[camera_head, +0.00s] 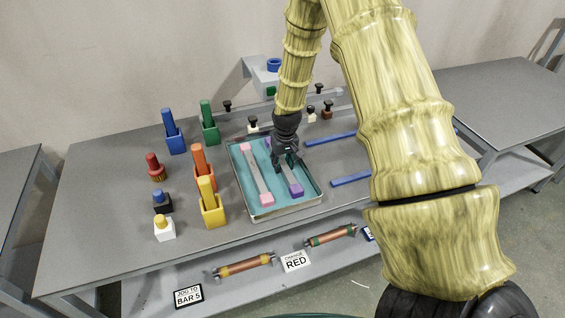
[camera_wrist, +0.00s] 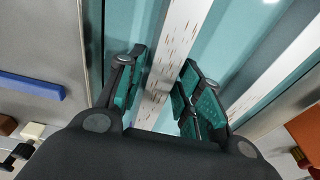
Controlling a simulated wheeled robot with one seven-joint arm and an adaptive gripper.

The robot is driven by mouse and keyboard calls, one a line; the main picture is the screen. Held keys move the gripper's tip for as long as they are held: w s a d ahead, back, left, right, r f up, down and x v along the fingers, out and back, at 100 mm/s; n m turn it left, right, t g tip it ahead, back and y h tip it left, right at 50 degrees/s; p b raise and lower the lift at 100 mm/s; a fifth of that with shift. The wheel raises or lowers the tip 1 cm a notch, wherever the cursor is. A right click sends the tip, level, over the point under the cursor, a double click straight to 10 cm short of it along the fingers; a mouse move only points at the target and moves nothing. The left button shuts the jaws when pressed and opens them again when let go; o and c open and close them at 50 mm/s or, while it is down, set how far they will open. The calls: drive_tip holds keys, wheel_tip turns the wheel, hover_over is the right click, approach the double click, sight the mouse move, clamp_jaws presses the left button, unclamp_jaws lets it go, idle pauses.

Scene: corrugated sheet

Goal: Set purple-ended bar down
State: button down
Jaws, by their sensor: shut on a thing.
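The purple-ended bar (camera_head: 296,188) is in the teal-lined tray (camera_head: 290,213), on its right side, with its near purple end showing. My gripper (camera_head: 287,164) points down over the tray and is shut on this bar partway along its length. In the wrist view the pale, speckled bar (camera_wrist: 172,55) runs between the two fingers (camera_wrist: 163,95). The fingers hide part of it. I cannot tell whether the bar touches the tray floor. A pink-ended bar (camera_head: 257,176) lies to the left in the same tray, roughly alongside.
Blue (camera_head: 173,134), green (camera_head: 209,125), orange (camera_head: 202,165) and yellow (camera_head: 210,205) holders stand left of the tray. Blue strips (camera_head: 350,179) lie to its right. Small black-topped pieces (camera_head: 252,125) stand behind. Copper-coloured rollers (camera_head: 243,266) and signs (camera_head: 295,261) are on the lower front shelf.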

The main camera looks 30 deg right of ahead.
sight(284, 165)
drive_tip(key=c, duration=1)
unclamp_jaws()
drive_tip(key=shift+f, duration=0.15)
drive_tip(key=shift+o, duration=0.2)
wheel_tip(284, 165, up, 12)
drive_tip(key=s+b, duration=0.1)
drive_tip(key=b, duration=0.2)
drive_tip(key=shift+s+a, duration=0.25)
drive_tip(key=shift+s, duration=0.15)
